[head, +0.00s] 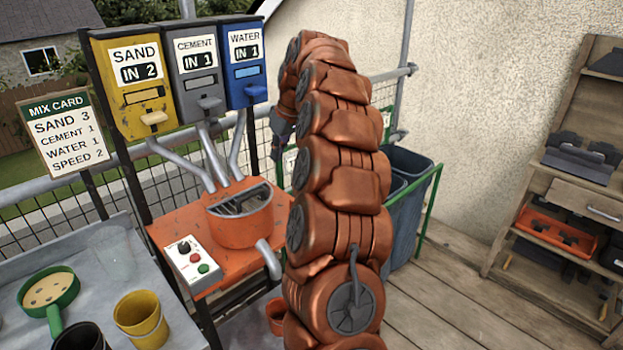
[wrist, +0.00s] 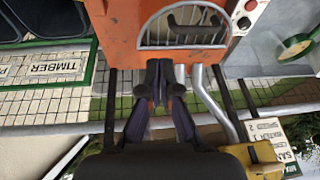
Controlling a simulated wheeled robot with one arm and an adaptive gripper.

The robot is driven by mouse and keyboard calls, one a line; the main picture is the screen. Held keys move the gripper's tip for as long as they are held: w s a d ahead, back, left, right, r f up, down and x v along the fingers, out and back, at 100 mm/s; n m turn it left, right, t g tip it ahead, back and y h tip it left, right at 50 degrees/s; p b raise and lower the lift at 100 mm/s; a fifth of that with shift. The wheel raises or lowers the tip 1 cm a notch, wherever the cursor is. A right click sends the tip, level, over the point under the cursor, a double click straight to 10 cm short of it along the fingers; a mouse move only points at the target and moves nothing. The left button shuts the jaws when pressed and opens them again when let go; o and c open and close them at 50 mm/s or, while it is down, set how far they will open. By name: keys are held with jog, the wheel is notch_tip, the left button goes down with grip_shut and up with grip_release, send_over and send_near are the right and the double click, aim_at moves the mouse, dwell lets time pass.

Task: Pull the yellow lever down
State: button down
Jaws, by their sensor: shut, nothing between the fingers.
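The yellow sand dispenser (head: 133,92) reads "IN 2" and has a pale yellow lever (head: 153,118) sticking out at its lower front. A yellow part of it shows at the lower right of the wrist view (wrist: 262,154). My copper arm rises in front of the scene. My gripper (head: 279,130) is mostly hidden behind the arm, just right of the blue water dispenser, well apart from the yellow lever. In the wrist view my gripper (wrist: 160,98) is shut and empty, with the orange mixer beyond the fingertips.
The grey cement dispenser (head: 197,85) and blue water dispenser (head: 243,72) each read "IN 1". Chutes lead down to the orange mixer (head: 240,222). A control box (head: 193,262) stands beside it. The mix card (head: 66,132) says sand 3.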

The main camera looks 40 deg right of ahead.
jog(key=d+f+h, duration=0.1)
jog(key=d, duration=1.1)
jog(key=shift+s+f+m+t, duration=0.25)
jog(key=shift+s+m+t, duration=0.05)
jog(key=shift+s+m, duration=0.15)
notch_tip(320, 180, down, 12)
jog(key=p, duration=0.4)
jog(key=shift+w, duration=0.15)
jog(key=shift+r, duration=0.1)
